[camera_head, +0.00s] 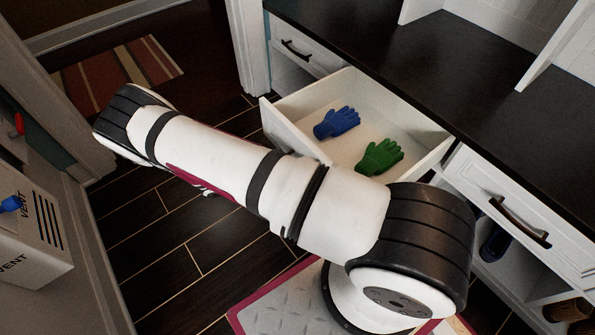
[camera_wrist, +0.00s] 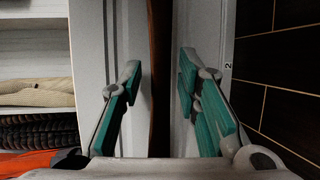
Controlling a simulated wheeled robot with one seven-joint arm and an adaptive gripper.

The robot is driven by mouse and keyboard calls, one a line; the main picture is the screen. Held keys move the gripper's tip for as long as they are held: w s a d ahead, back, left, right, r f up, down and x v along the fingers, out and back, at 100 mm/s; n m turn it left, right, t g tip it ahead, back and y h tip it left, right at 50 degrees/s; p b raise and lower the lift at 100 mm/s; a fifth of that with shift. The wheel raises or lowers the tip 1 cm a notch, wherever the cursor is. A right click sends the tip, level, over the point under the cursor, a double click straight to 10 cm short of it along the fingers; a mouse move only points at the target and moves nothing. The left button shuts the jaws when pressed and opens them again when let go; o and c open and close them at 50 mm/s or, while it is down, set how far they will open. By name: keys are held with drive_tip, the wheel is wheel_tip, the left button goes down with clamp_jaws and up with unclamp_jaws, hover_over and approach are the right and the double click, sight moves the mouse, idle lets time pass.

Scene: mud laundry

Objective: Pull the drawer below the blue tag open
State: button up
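In the head view one white drawer (camera_head: 290,110) under the dark counter stands pulled out. A blue glove (camera_head: 337,122) and a green glove (camera_head: 380,156) lie in it. My arm crosses in front of its front panel, and my gripper is hidden in that view. In the wrist view my gripper (camera_wrist: 160,92) is open, with teal pads on both fingers. A dark brown upright bar (camera_wrist: 160,40) shows between the fingers, with white panels (camera_wrist: 125,35) on both sides; I cannot tell whether the fingers touch it. I see no clear blue tag on a drawer.
Shut drawers with dark handles flank the open one, at upper left (camera_head: 300,45) and right (camera_head: 530,215). Shoes sit on a shelf below the right one. A white vent box (camera_head: 35,235) stands at left. Dark floor (camera_head: 150,240) lies between, with a striped rug (camera_head: 120,70) behind.

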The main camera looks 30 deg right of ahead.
drive_tip(key=v, duration=1.2)
idle(0.4)
